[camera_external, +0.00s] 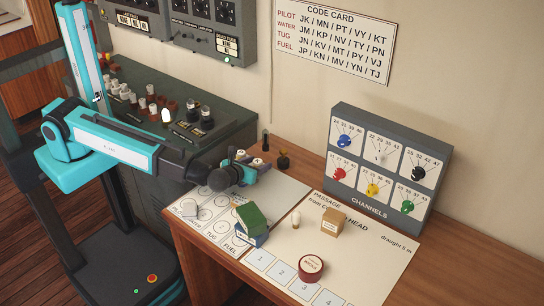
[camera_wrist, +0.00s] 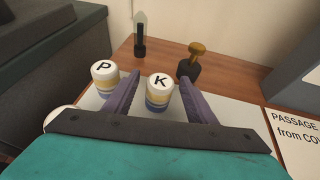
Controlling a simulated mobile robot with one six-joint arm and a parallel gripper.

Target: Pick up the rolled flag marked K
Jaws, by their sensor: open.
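The rolled flag marked K (camera_wrist: 158,96) is a short upright cylinder with a white top and blue and yellow bands. It stands between the two purple fingers of my gripper (camera_wrist: 160,78) in the wrist view; I cannot tell whether they touch it. A similar rolled flag marked P (camera_wrist: 104,80) stands just outside the left finger. In the external view my gripper (camera_external: 250,171) is low over the desk's back left corner, with the flags' pale tops beside it and their lower parts mostly hidden.
A dark upright tool (camera_wrist: 140,42) and a brass-knobbed stamp (camera_wrist: 190,62) stand just behind the flags. The grey channels panel (camera_external: 384,165) stands at the right.

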